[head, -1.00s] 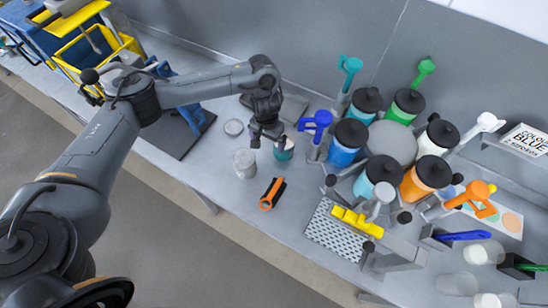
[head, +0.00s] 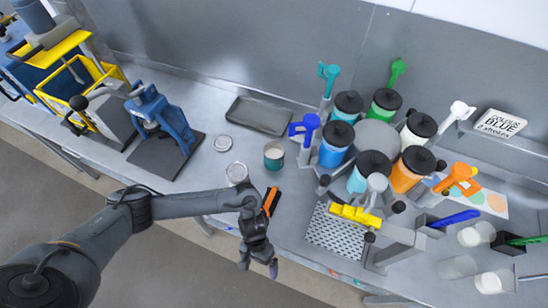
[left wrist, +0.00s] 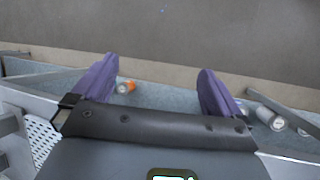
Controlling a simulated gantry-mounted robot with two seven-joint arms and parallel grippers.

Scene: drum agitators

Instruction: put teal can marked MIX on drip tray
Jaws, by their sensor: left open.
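The teal can (head: 274,157) stands upright and open-topped on the bench, left of the ring of paint canisters; its marking is too small to read. A perforated metal plate (head: 322,236), which looks like the drip tray, lies bare below the yellow spout, right of my left gripper. My left gripper (head: 258,267) is open and empty at the bench's front edge, well away from the can. Its purple fingers stand apart in the left wrist view (left wrist: 157,66), with only floor and a lower surface behind them. My right gripper is not in view.
Paint canisters (head: 338,142) with coloured pump handles crowd the right. A whitish can (head: 237,173) and an orange-black tool (head: 271,200) lie near my left forearm. A dark shallow tray (head: 259,115) sits behind the teal can. A blue press (head: 160,118) stands at left.

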